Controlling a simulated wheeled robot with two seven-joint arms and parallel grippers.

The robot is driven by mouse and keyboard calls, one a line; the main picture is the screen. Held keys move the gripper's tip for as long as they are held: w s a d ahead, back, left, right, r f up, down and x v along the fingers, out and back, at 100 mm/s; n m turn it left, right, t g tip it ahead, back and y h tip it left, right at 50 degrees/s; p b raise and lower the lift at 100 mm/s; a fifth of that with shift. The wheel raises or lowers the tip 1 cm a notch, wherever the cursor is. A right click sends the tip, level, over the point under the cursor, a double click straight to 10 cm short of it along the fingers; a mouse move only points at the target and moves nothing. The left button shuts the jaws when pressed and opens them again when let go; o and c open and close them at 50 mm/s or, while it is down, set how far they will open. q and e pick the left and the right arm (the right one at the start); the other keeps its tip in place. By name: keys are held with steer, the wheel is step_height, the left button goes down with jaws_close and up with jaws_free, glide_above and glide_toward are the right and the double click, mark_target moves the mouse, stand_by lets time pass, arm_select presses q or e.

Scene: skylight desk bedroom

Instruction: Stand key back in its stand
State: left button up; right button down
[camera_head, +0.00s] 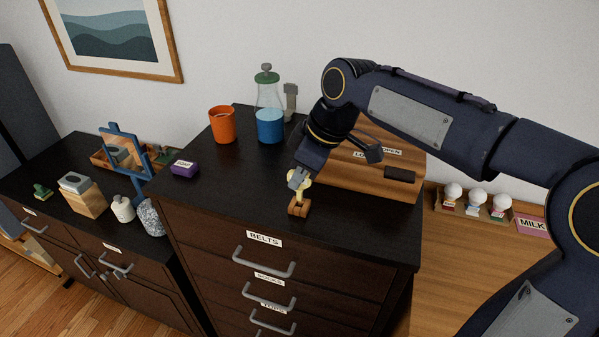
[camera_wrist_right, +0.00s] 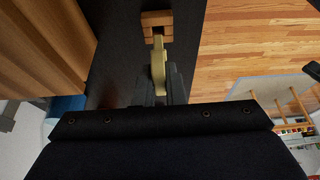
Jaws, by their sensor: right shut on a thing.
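The key (camera_head: 305,186) is pale yellow and upright, just above a small wooden stand (camera_head: 299,208) on the dark cabinet top. My right gripper (camera_head: 298,179) is shut on the key from above. In the right wrist view, the key (camera_wrist_right: 158,65) sticks out from between the fingers of the right gripper (camera_wrist_right: 160,88). Its far end meets or overlaps the notch of the stand (camera_wrist_right: 157,19). I cannot tell whether the key is seated in the stand. My left gripper is not in view.
A wooden box (camera_head: 362,178) stands close to the right of my gripper. An orange cup (camera_head: 222,125), a blue cup (camera_head: 270,127) and a glass bottle (camera_head: 268,91) stand behind. A purple block (camera_head: 184,169) lies at the left edge. The dark cabinet top (camera_head: 235,185) is clear left of the stand.

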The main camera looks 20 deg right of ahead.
steer(key=shift+f+b, duration=1.1)
steer(key=shift+f, duration=0.4)
stand_by(0.5)
steer(key=c, duration=1.4)
jaws_free()
steer(key=shift+r, duration=0.15)
steer(key=v, duration=0.7)
steer(key=shift+r, duration=0.25)
steer(key=shift+s+d, duration=0.15)
steer(key=shift+d, duration=0.05)
